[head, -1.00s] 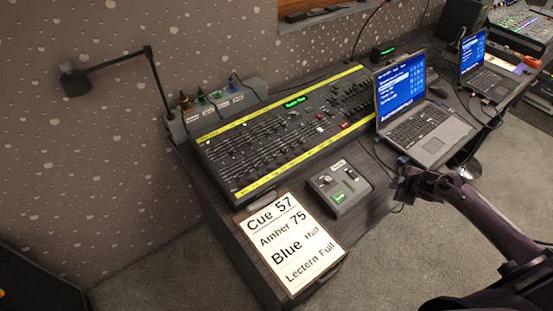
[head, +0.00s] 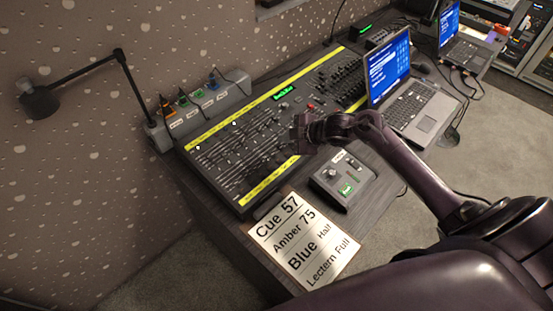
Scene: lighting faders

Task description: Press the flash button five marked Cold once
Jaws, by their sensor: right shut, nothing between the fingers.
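The lighting console (head: 222,165) is a long dark desk with rows of faders and yellow label strips along its back and front edges. The flash button marked Cold is too small to pick out, and the strip lettering is not readable. My right gripper (head: 297,136) is shut and empty. It is over the front part of the console, right of the left fader bank, and hides some controls there. I cannot tell whether it touches the surface. My left gripper is not in view.
A small grey box (head: 342,182) with a green-lit button sits in front of the console. A cue card (head: 302,240) lies at the table's near end. A laptop (head: 420,110) stands right of the console. A desk lamp (head: 40,102) and several labelled boxes (head: 200,112) are at left.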

